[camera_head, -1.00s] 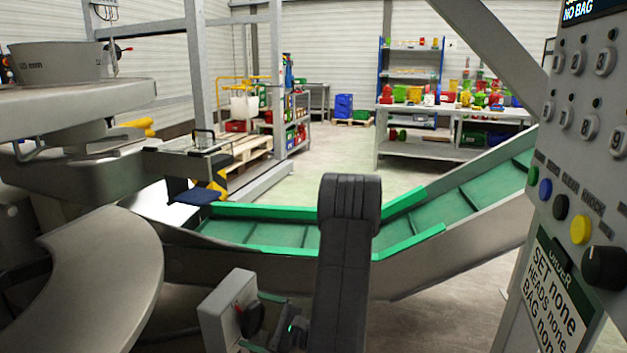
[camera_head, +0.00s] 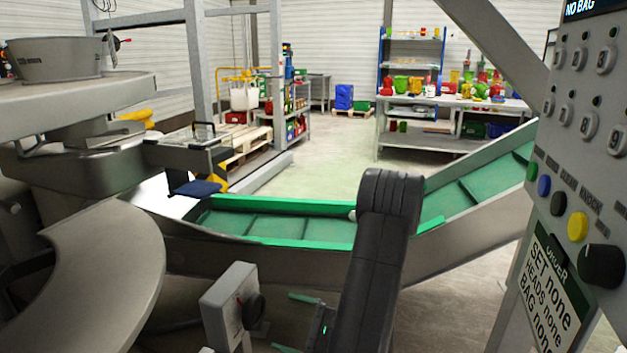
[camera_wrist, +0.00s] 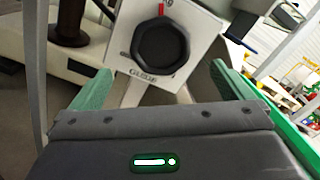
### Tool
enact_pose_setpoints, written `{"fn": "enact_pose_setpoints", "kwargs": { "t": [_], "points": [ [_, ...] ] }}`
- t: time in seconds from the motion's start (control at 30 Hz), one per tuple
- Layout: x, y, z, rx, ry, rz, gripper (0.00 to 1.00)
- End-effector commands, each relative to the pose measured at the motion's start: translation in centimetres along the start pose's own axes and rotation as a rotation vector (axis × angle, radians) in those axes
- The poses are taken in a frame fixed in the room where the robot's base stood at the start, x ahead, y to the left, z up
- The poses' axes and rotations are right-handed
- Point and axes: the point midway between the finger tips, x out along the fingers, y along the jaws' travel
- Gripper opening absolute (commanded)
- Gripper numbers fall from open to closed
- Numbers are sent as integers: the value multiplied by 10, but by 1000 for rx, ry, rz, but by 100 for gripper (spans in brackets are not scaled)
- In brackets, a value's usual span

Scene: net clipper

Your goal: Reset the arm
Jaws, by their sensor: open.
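My gripper (camera_head: 290,322) is low in the head view, just right of a pale control box (camera_head: 222,305) with a black knob (camera_head: 254,310). Its two green fingers are spread apart with nothing between them. In the wrist view my gripper (camera_wrist: 162,88) is open, and the black knob (camera_wrist: 162,47) shows beyond the fingers, on a white plate marked "GUIDE" with a red pointer mark at the top. A gap seems to lie between fingertips and knob. My dark arm link rises in front of the conveyor and hides part of it.
A green-belted conveyor (camera_head: 275,228) runs behind my arm and climbs right. A curved metal chute (camera_head: 105,265) stands at the left. A button panel (camera_head: 590,130) with an order card (camera_head: 552,290) is close on the right. Open floor (camera_head: 320,165) lies beyond the conveyor.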

Motion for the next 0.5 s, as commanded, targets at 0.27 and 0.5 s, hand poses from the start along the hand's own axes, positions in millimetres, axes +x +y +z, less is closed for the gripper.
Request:
{"fn": "enact_pose_setpoints", "kwargs": {
  "t": [0.27,0.5],
  "points": [
    [50,1,0,-2,-2,4,100],
    [93,1,0,-2,-2,4,100]
  ]
}}
